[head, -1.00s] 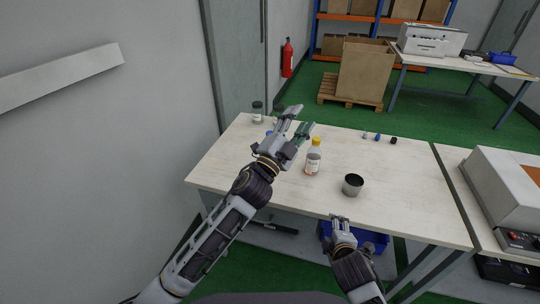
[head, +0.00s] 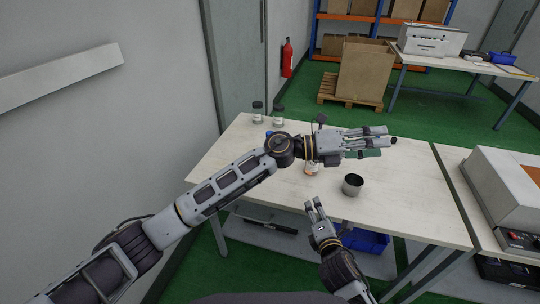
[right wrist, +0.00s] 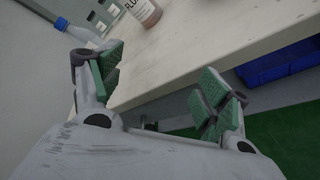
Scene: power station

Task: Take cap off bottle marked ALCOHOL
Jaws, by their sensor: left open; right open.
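My left gripper (head: 388,138) is open and empty above the table, pointing right. A bottle with an orange-brown lower part (head: 312,169) stands under my left forearm, its top hidden; its label starts "FLU" in the right wrist view (right wrist: 143,10). Two dark-capped bottles, one left (head: 257,112) and one right (head: 278,114), stand at the table's back left. A blue cap (head: 268,133) shows beside my left arm. No label reading ALCOHOL is legible. My right gripper (head: 314,203) is open and empty at the table's front edge; its fingers show in the right wrist view (right wrist: 165,95).
A dark metal cup (head: 352,185) stands right of the partly hidden bottle. A blue bin (head: 364,241) is below the table. A grey machine (head: 505,195) fills the right side. The table's right front is clear.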

